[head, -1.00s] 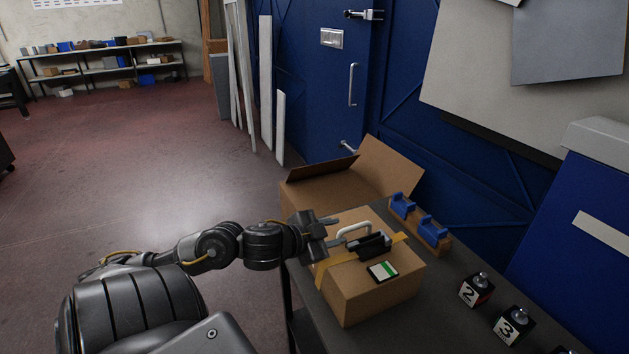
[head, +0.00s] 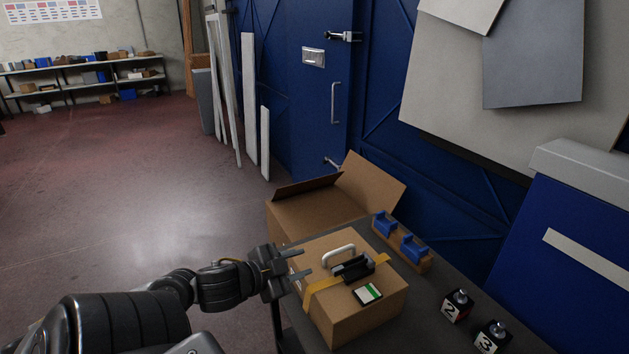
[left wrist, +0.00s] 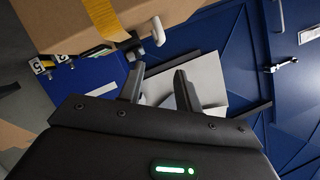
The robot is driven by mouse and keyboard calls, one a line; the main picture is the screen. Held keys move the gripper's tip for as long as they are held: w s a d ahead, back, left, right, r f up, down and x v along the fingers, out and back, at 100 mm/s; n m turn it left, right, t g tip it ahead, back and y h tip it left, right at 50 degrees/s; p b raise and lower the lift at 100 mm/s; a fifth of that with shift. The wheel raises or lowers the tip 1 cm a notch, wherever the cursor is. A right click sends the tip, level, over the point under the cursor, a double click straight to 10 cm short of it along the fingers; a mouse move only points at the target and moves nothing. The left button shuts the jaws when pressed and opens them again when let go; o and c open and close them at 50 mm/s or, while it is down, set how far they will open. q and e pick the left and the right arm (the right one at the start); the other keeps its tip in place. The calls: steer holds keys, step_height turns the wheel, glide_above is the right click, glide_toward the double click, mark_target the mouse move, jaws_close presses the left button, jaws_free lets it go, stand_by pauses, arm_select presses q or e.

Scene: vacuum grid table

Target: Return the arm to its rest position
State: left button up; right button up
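My left gripper (head: 305,261) is at the left edge of the cardboard box (head: 345,321), with its fingers pointing right towards the white handle (head: 339,254). The fingers are apart and nothing is between them. In the left wrist view the left gripper (left wrist: 158,78) also shows two spread, empty fingers, with the box (left wrist: 60,22) beyond them at the upper left. My left arm reaches in from the lower left of the head view, bent. My right gripper is in neither view.
The box carries a yellow strap (head: 322,287) and a black clamp-like part (head: 353,266). An open carton (head: 300,214) stands behind it. Blue holders (head: 413,247) and numbered blocks (head: 456,307) are on the dark table (head: 400,335). Open floor (head: 130,200) lies left.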

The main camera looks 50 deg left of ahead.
arm_select(q)
steer(key=s+d+f+n+g+y, duration=0.1)
steer(key=s+d+f+n+g, duration=0.3)
steer(key=f, duration=0.4)
steer(key=s+d+f+n+g+y, duration=0.1)
steer(key=s+d+f+n+g, duration=0.2)
steer(key=s+f, duration=0.45)
steer(key=s+d+f+m+g+h, duration=0.1)
steer(key=s+d+f+g, duration=0.25)
steer(key=d, duration=0.55)
step_height(320, 180, down, 25)
steer(key=g, duration=0.1)
steer(key=s+a+f+g, duration=0.1)
steer(key=s+a+f, duration=0.1)
steer(key=s+f, duration=1.5)
steer(key=shift+s+a+f, duration=0.2)
steer(key=shift+s+f, duration=0.1)
steer(key=shift+f, duration=0.15)
